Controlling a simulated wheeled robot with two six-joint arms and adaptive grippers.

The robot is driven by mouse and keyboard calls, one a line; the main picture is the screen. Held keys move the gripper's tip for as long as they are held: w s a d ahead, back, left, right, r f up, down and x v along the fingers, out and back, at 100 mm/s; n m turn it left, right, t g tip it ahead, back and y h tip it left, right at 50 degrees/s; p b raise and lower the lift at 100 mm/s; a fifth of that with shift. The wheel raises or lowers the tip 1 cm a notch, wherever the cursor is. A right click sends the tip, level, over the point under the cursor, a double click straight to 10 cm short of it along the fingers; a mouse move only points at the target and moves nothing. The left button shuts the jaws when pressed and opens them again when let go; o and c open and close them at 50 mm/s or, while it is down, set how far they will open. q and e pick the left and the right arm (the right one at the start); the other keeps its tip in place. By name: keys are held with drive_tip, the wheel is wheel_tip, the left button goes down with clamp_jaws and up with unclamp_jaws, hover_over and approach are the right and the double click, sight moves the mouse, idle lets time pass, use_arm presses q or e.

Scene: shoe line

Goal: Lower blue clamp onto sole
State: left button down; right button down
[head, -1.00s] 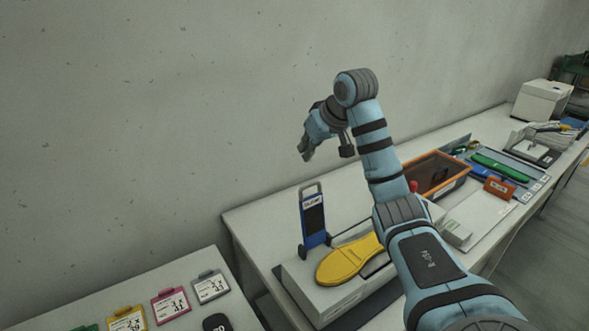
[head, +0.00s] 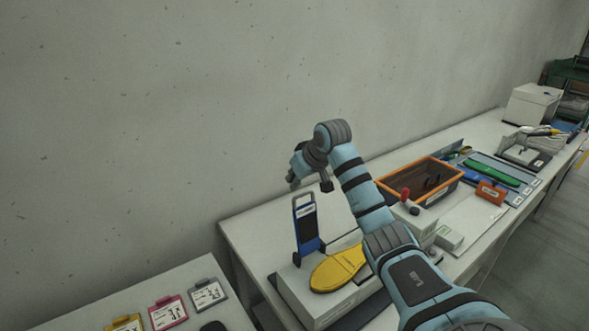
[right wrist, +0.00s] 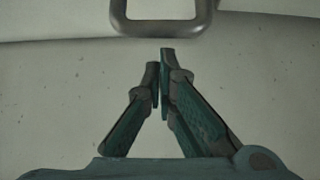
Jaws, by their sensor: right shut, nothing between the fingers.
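The blue clamp (head: 308,232) stands upright on the white base block (head: 312,305), its grey loop handle at the top. The yellow sole (head: 337,269) lies flat on the block just right of the clamp. My right gripper (head: 292,184) is shut and empty, close above the clamp's handle. In the right wrist view the closed fingertips (right wrist: 161,52) lie just short of the grey handle (right wrist: 162,26), with no hold on it. I cannot tell from the views whether they touch. My left gripper is not in view.
An orange-rimmed crate (head: 384,190) sits on the bench right of my arm, with a red knob (head: 405,193) near it. Tools and small boxes lie farther right. A table with coloured tags (head: 168,313) is at lower left. The wall is behind the bench.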

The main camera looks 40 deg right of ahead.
drive_tip(key=shift+s+a+r, duration=0.1)
drive_tip(key=shift+s, duration=0.95)
drive_tip(key=shift+w, duration=0.1)
